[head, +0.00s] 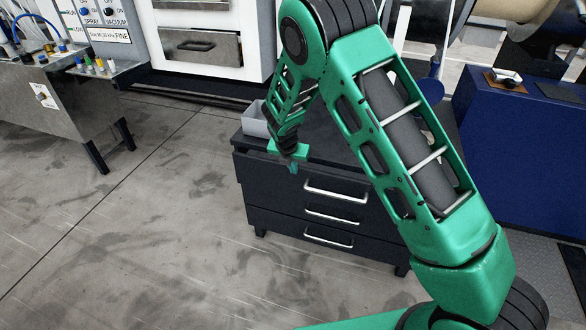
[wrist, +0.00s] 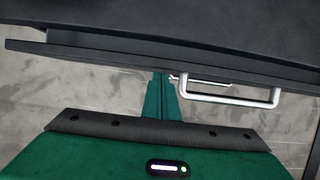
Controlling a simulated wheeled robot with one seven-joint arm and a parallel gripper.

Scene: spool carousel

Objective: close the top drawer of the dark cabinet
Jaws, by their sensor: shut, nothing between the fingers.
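The dark cabinet (head: 250,192) stands on the floor in the middle of the head view, with several drawers and silver handles. The top drawer (head: 290,182) sticks out a little past the fronts below it, and its silver handle (head: 336,192) shows. In the wrist view the drawer's front edge (wrist: 100,52) and its handle (wrist: 235,98) cross the upper part. My gripper (head: 293,168) is at the drawer's front, left of the handle; its fingers (wrist: 163,85) are shut and empty. I cannot tell whether the fingertips touch the front.
A grey bin (head: 256,120) sits on the cabinet top at the back left. A metal workbench (head: 60,105) stands at the left, a white cabinet (head: 215,45) behind, and a blue block (head: 520,150) at the right. The floor at the front left is clear.

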